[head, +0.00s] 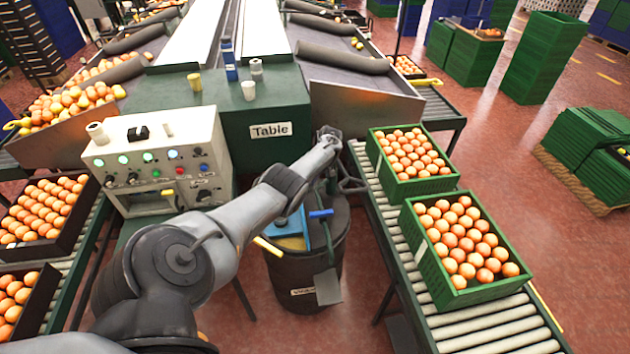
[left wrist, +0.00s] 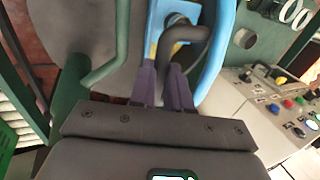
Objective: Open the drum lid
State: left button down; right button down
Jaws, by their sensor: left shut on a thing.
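The dark drum (head: 322,262) stands on the floor below the green block marked "Table". A blue and yellow piece (head: 290,225) shows at its top. In the left wrist view the round grey lid (left wrist: 105,35) fills the upper left, with a dark curved handle (left wrist: 186,34) beside a blue band (left wrist: 217,60). My left gripper (left wrist: 164,70) has its purple fingers close together at the handle, shut on it. In the head view my left arm reaches over the drum and hides part of its top. I cannot tell whether the lid is raised. My right gripper is not in view.
A control box (head: 160,160) stands left of the drum. A roller conveyor (head: 390,235) with green crates of oranges (head: 470,292) runs close on the right.

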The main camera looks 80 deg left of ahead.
pick_arm(q)
jog(key=shift+d+f, duration=0.2)
jog(key=shift+f, duration=0.2)
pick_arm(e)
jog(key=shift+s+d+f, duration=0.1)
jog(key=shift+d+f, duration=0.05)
pick_arm(q)
jog(key=c, duration=1.4)
grip_release()
jog(key=o, duration=0.3)
jog(key=shift+s+d, duration=0.15)
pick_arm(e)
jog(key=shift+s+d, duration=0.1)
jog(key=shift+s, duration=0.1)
pick_arm(q)
jog(key=shift+r, duration=0.1)
